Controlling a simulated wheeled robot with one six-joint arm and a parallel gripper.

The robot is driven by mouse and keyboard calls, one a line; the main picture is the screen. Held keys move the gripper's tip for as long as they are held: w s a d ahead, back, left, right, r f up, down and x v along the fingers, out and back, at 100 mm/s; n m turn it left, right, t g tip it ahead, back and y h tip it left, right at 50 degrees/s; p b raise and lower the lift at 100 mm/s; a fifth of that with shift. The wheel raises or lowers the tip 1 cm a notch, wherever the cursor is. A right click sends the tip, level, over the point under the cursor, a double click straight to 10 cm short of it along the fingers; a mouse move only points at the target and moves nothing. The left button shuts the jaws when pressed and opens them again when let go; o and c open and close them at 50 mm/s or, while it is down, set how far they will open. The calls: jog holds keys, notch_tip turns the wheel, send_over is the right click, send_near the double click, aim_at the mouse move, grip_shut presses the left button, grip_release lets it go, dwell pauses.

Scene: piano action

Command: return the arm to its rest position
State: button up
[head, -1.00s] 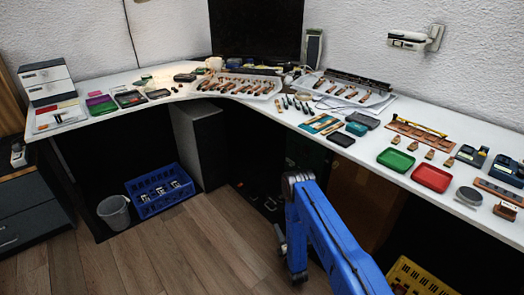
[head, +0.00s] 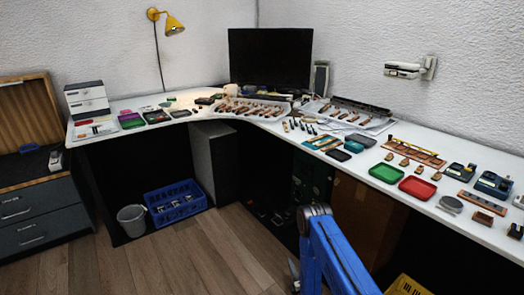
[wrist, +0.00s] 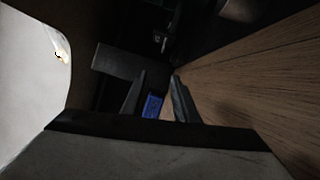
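My blue arm (head: 335,255) rises from the bottom edge of the head view, right of centre, in front of the bench's dark underside. It appears clear of the bench. My gripper (wrist: 158,82) shows in the wrist view with its two dark fingers apart and nothing held between them. A small blue patch, seemingly the blue crate (head: 175,203), shows beyond the fingers.
The L-shaped white bench (head: 385,195) carries several piano parts, a green tray (head: 386,173) and a red tray (head: 417,188). A grey bin (head: 133,220) stands beside the crate. A yellow keyboard-like thing (head: 407,287) is low at right. The wooden floor (head: 190,262) is open.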

jog(key=w+d+r+m+g+h, duration=0.15)
jog(key=w+r, duration=0.25)
jog(key=r, duration=0.4)
jog(key=w+r+m, duration=0.2)
jog(key=w+r, duration=0.2)
jog(key=r, duration=0.3)
jog(key=w+r+m+g, duration=0.1)
jog(key=w+r, duration=0.3)
jog(key=r, duration=0.4)
jog(key=s+d+r+m+g+h, duration=0.1)
jog(key=s+d+r+m+g, duration=0.15)
jog(key=r, duration=0.95)
jog(key=s+d+r+m+g+h, duration=0.1)
jog(key=s+d+r+m, duration=0.25)
jog(key=r, duration=0.75)
jog(key=s+d+r+m+g, duration=0.2)
jog(key=s+r+m, duration=0.1)
jog(key=s+r, duration=0.65)
jog(key=s+d+r+m+g, duration=0.1)
jog(key=s+d+r+m, duration=0.15)
jog(key=s+r, duration=0.7)
jog(key=s+d+m+g+h, duration=0.1)
jog(key=s+m+g, duration=0.3)
jog(key=s, duration=3.2)
jog(key=m, duration=0.2)
jog(key=shift+s+d+f+m, duration=0.2)
jog(key=shift+s+d+m, duration=0.1)
jog(key=shift+d, duration=0.1)
